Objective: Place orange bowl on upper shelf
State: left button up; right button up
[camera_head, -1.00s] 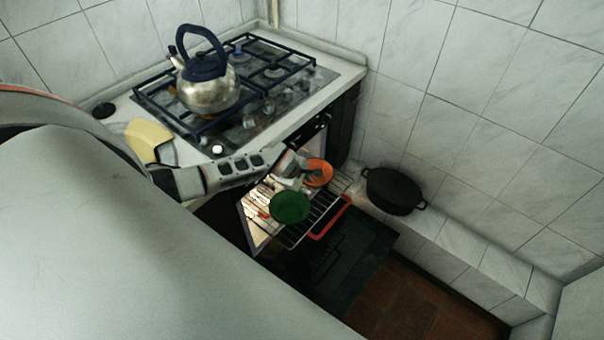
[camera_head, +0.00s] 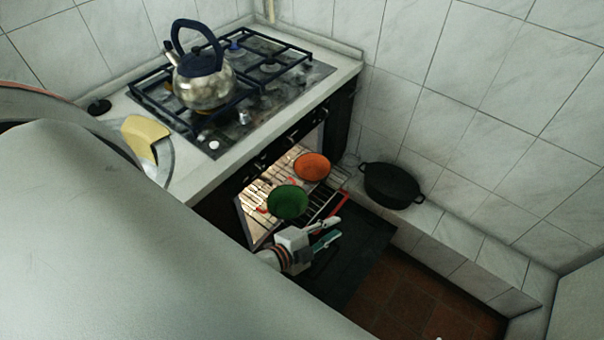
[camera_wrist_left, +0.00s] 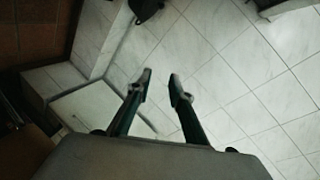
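The orange bowl (camera_head: 311,167) sits upright in the oven area, at the back right of a wire rack (camera_head: 322,199), and nothing holds it. A green bowl (camera_head: 287,202) is on the rack in front of it to the left. My left gripper (camera_head: 332,231) is below the green bowl in the head view, over the dark open oven door, apart from both bowls. Its fingers are spread. In the left wrist view the left gripper (camera_wrist_left: 160,88) has a clear gap between its fingertips, with only tiles behind. My right gripper is in neither view.
The stove top (camera_head: 290,85) carries a kettle (camera_head: 203,82). A yellow item (camera_head: 146,138) lies on the counter. A black pot (camera_head: 390,186) stands on the tiled ledge. The open oven door (camera_head: 355,262) extends over brown floor tiles. A red edge (camera_head: 331,214) shows beside the rack.

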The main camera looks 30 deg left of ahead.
pick_arm(q)
jog(key=s+a+f+n+g+y, duration=0.1)
jog(key=s+f+n, duration=0.1)
jog(key=s+n, duration=0.3)
jog(key=s+a+f+n+g+y, duration=0.1)
jog(key=s+f+n+g, duration=0.1)
jog(key=s+n, duration=0.3)
jog(key=shift+a+f+n, duration=0.15)
jog(key=shift+a+n, duration=0.2)
jog(key=shift+n, duration=0.25)
dwell(0.3)
